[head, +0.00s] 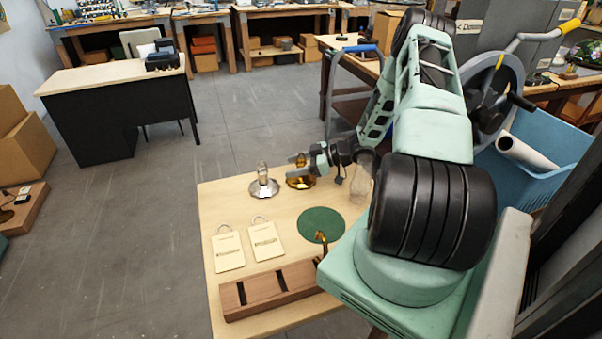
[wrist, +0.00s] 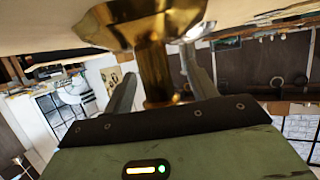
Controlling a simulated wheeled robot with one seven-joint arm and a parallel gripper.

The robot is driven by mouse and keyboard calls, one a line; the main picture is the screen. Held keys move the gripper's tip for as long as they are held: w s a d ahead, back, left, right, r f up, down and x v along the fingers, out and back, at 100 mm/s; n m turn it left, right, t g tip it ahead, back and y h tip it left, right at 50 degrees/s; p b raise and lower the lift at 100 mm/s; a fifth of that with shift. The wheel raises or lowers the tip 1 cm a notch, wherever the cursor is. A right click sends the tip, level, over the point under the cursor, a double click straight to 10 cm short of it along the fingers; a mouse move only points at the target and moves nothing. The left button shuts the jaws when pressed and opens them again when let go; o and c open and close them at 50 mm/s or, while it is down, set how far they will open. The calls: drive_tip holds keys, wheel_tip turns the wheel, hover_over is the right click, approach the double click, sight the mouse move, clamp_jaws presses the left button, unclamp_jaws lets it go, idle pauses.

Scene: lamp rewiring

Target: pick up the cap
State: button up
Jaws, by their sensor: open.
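A brass piece with a wide faceted base and a narrow upright neck (head: 299,182) stands on the light wooden table (head: 222,200). A similar silver piece (head: 264,187) stands just left of it. No label shows which of them is the cap. My gripper (head: 305,160) is at the brass piece, reaching in from the right. In the wrist view, which looks upside down, the brass neck (wrist: 156,70) lies between my two open fingers. I cannot tell whether either finger touches it. My gripper partly hides the brass piece in the head view.
A clear glass bulb shape (head: 361,178) stands right of my gripper. A green round mat (head: 320,224), two pale tags (head: 228,251) and a slotted brown wooden block (head: 270,290) are nearer. A curved brass piece (head: 321,246) rises by the mat. The table's left edge is clear.

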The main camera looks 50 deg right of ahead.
drive_tip(key=c, duration=1.1)
